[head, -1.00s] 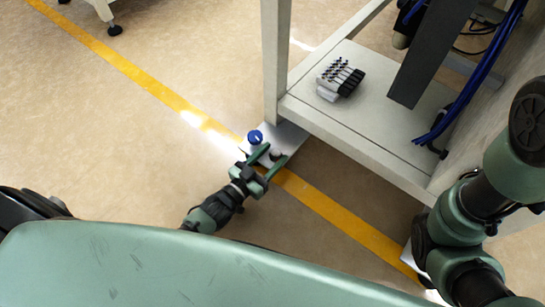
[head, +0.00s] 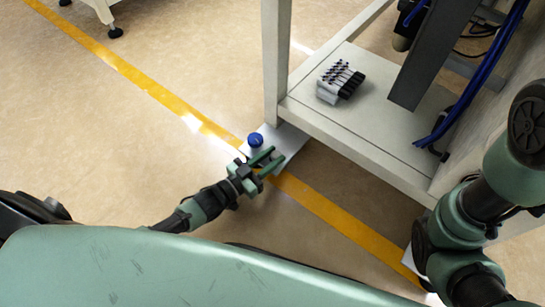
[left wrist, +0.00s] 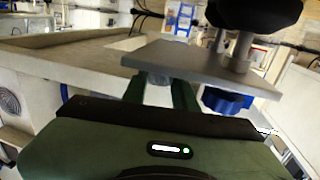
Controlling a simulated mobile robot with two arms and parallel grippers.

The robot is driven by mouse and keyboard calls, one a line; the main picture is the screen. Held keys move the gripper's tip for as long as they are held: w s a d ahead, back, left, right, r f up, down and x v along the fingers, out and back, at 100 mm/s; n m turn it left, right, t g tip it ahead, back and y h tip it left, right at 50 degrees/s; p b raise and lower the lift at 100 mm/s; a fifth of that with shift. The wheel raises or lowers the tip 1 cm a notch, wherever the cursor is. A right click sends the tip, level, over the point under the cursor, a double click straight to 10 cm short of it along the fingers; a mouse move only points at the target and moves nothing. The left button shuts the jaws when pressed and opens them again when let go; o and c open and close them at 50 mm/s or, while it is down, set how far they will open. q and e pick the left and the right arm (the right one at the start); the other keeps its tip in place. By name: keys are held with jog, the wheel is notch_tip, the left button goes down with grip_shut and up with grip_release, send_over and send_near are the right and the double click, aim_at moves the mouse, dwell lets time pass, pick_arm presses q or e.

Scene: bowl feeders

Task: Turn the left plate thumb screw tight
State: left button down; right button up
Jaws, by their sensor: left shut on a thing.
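The left metal plate (head: 292,139) sits low at the foot of the machine frame's front post. A blue knob (head: 255,139) stands on its left part. My left gripper (head: 268,161) is at the plate's near edge, beside the blue knob, and is shut on the thumb screw there, which its fingers hide in the head view. In the left wrist view the plate (left wrist: 190,58) spans the middle, with the blue knob (left wrist: 227,101) at its right. A grey rounded piece, the thumb screw (left wrist: 158,93), shows between the two green fingers (left wrist: 160,86). My right gripper is out of view.
The white frame's shelf (head: 370,125) overhangs to the right of the plate and holds a block of several dark-tipped pieces (head: 340,80). Blue cables (head: 470,90) hang at the right. A yellow floor line (head: 330,207) passes under the plate.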

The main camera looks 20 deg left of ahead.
pick_arm(q)
jog(key=shift+w+a+f+m+g+h+b, duration=0.15)
jog(key=shift+m+g+h+b, duration=0.5)
jog(key=shift+m+g+h, duration=0.5)
jog(key=shift+w+a+r+m+g+h+b, duration=0.1)
jog(key=shift+m+g+h+b, duration=0.5)
jog(key=shift+m+g+h, duration=0.55)
jog(key=shift+h, duration=0.3)
jog(key=c, duration=1.1)
grip_release()
jog(key=shift+s, duration=0.1)
